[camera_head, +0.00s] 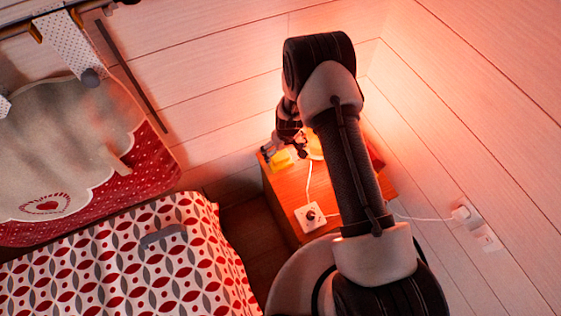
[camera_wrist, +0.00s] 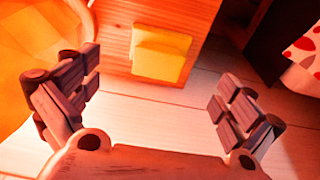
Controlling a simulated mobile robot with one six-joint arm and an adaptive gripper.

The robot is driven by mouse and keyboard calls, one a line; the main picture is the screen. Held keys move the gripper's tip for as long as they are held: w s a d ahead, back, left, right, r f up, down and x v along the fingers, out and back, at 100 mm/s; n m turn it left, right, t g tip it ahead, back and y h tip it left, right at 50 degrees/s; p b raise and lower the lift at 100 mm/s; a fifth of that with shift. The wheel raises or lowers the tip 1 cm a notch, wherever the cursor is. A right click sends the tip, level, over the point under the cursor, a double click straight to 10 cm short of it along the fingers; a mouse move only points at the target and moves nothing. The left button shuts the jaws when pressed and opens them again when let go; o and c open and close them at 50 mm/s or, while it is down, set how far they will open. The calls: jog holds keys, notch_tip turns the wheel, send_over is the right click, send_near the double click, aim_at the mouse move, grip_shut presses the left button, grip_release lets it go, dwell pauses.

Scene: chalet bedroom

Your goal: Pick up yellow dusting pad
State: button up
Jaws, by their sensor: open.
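The yellow dusting pad (camera_head: 281,160) lies at the far left corner of a wooden bedside table (camera_head: 287,190). In the wrist view the pad (camera_wrist: 161,53) is a yellow block at the edge of the table (camera_wrist: 118,38), beyond the fingertips and between them sideways. My gripper (camera_wrist: 160,82) is open, its two dark jointed fingers wide apart with nothing between them. In the head view my gripper (camera_head: 289,148) is at the pad's corner of the table and partly covers the pad. I cannot tell the exact gap between fingers and pad.
A glowing lamp (camera_wrist: 35,55) stands close to the left finger. A white square item (camera_head: 311,216) with a cord is on the table. A bed with a red-and-white patterned cover (camera_head: 130,260) is at left. Plank walls (camera_head: 450,130) enclose the corner.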

aim_at(281, 156)
jog(key=f, duration=0.3)
jog(key=f+b, duration=0.1)
jog(key=shift+w+a+f, duration=0.15)
jog(key=shift+w+f, duration=0.15)
jog(key=shift+w, duration=0.05)
jog(key=f+b, duration=0.1)
jog(key=w+f, duration=0.1)
jog(key=f, duration=0.1)
jog(key=f+b, duration=0.1)
jog(key=f, duration=0.1)
jog(key=shift+w+a+b, duration=0.3)
jog(key=shift+a+b, duration=0.05)
jog(key=shift+c, duration=0.4)
jog(key=c, duration=1)
jog(key=shift+r, duration=0.15)
notch_tip(281, 156, up, 20)
jog(key=p, duration=0.6)
